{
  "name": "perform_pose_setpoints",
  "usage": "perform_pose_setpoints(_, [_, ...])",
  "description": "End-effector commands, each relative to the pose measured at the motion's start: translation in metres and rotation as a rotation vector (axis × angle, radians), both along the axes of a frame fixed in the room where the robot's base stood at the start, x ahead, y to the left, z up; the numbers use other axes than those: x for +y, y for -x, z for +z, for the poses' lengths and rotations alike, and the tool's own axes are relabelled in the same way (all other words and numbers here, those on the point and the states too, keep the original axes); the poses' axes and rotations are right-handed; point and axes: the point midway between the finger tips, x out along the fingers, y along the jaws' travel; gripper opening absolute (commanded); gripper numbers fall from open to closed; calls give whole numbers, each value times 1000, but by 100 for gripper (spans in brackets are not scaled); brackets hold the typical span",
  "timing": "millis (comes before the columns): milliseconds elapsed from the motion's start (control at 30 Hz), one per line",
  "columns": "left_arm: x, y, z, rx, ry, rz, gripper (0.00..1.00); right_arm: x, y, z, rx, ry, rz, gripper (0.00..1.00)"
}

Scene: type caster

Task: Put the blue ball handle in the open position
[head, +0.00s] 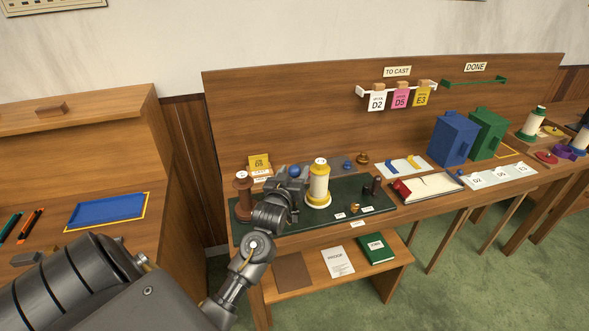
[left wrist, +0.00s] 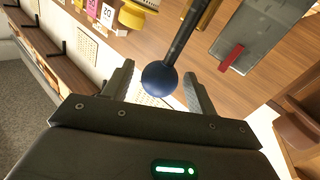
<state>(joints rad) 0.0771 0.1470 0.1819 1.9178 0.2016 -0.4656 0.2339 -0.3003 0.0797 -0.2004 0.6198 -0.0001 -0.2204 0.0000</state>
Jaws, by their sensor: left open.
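The blue ball handle (head: 294,171) shows in the head view just beside the far end of my left gripper (head: 288,178), over the dark green mat (head: 345,221) on the bench. In the left wrist view the dark blue ball (left wrist: 159,78) sits on the end of a dark rod (left wrist: 182,38). The ball appears between the two spread fingers of my left gripper (left wrist: 160,88), with space on each side. My left gripper is open and holds nothing. My own gripper and forearm hide much of what the rod joins. My right gripper is not in view.
A cream-and-yellow spool (head: 318,183) stands close to the right of my left gripper. A brown spool (head: 243,194) stands to its left.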

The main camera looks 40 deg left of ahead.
Motion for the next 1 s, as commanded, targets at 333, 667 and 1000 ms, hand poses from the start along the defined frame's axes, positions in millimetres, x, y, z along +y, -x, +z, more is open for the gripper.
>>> perform_pose_setpoints(333, [2,-6,0,0,-1,-1,57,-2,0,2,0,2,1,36])
perform_pose_setpoints(667, [2,-6,0,0,-1,-1,20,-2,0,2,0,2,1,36])
perform_pose_setpoints(1000, [0,-5,-2,-4,-6,-2,0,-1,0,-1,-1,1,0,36])
